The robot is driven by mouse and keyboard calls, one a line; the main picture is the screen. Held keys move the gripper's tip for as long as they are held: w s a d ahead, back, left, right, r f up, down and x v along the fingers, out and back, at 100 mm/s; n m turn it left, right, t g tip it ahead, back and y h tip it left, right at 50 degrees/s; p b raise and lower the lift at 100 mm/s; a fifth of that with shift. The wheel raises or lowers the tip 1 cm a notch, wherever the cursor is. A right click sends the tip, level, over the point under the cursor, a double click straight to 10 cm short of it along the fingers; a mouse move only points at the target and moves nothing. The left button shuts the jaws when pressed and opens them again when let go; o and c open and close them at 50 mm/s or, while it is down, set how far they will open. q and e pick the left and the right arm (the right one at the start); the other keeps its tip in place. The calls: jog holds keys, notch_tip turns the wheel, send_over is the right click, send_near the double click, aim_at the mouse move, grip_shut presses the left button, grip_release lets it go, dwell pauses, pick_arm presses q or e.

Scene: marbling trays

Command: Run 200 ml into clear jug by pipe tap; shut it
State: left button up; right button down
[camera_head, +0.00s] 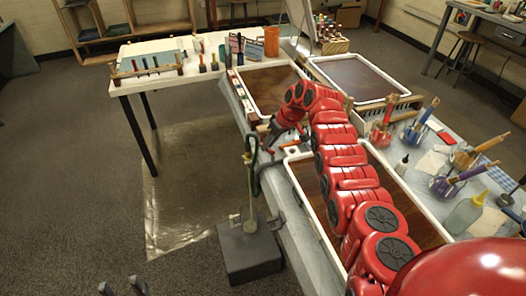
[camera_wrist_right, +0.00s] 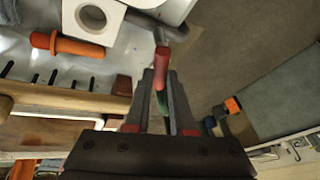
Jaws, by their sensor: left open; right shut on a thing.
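My right arm reaches over the trays in the head view, its gripper (camera_head: 268,137) low beside the near tray corner. In the right wrist view, the right gripper (camera_wrist_right: 162,98) is shut on a red tap handle (camera_wrist_right: 162,62), beside a grey pipe (camera_wrist_right: 148,27). A dark grey block (camera_head: 250,256) stands on the floor below, with a slim upright and a dark looped hose (camera_head: 253,150) above it. A pale, see-through shape on the block may be the clear jug; its level cannot be read. My left gripper (camera_head: 123,288) is open and empty at the bottom edge, partly cut off.
Wood-bottomed trays (camera_head: 290,168) line the table, partly behind my arm. Jars with brushes (camera_head: 446,186) and a squeeze bottle (camera_head: 465,214) stand at right. An orange cup (camera_head: 271,41) stands on the back table. A clear sheet covers floor at left, otherwise free.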

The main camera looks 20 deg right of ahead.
dwell(0.3)
jog(key=c, duration=0.8)
grip_release()
jog(key=shift+o, duration=0.2)
jog(key=b+v, duration=0.1)
jog(key=v, duration=1.6)
jog(key=shift+r, duration=0.15)
